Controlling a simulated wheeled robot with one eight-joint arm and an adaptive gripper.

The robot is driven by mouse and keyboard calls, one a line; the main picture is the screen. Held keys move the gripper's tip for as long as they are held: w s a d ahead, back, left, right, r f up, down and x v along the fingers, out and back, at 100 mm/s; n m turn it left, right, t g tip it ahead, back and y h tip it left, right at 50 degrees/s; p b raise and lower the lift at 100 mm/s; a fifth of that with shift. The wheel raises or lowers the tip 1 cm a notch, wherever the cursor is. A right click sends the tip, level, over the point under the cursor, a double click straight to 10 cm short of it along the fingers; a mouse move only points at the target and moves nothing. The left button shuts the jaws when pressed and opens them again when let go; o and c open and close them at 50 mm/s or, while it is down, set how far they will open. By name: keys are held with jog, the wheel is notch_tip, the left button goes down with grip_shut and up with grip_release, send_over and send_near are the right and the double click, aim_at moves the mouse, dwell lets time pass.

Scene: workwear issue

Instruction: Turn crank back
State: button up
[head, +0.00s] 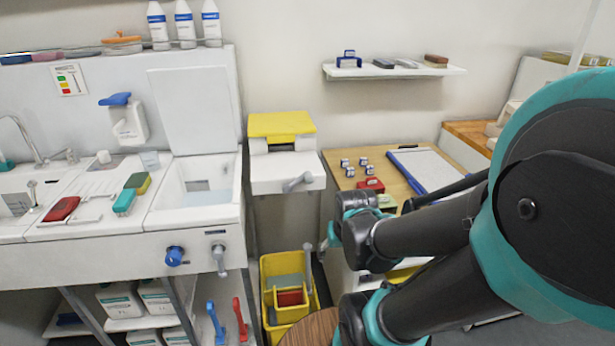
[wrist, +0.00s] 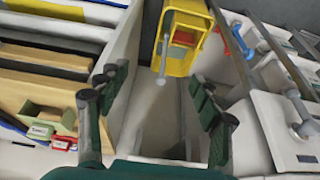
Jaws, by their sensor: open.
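A grey crank handle (head: 297,183) sticks out from the front of a white box with a yellow lid (head: 281,125). In the wrist view a grey handle (wrist: 299,112) on a white face is at the right edge, apart from my fingers. Another grey lever (head: 219,260) hangs down on the sink unit's front, beside a blue knob (head: 174,256). My gripper (wrist: 155,112) is open and empty, its two dark green fingers spread over the gap above the floor. In the head view my arm partly hides it, right of the white box.
A yellow bucket (head: 268,325) with a grey handle stands on the floor below the box. A wooden-topped cabinet (head: 408,178) at right carries a clipboard (head: 425,170), a red stamp pad (head: 371,184) and small bottles. The sink unit (head: 90,262) fills the left.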

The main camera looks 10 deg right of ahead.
notch_tip(320, 180, up, 30)
jog(key=n+g, duration=0.4)
jog(key=n, duration=1.4)
send_over(308, 174)
notch_tip(308, 174, down, 17)
jog(key=shift+f, duration=0.1)
jog(key=shift+c, duration=0.6)
grip_shut()
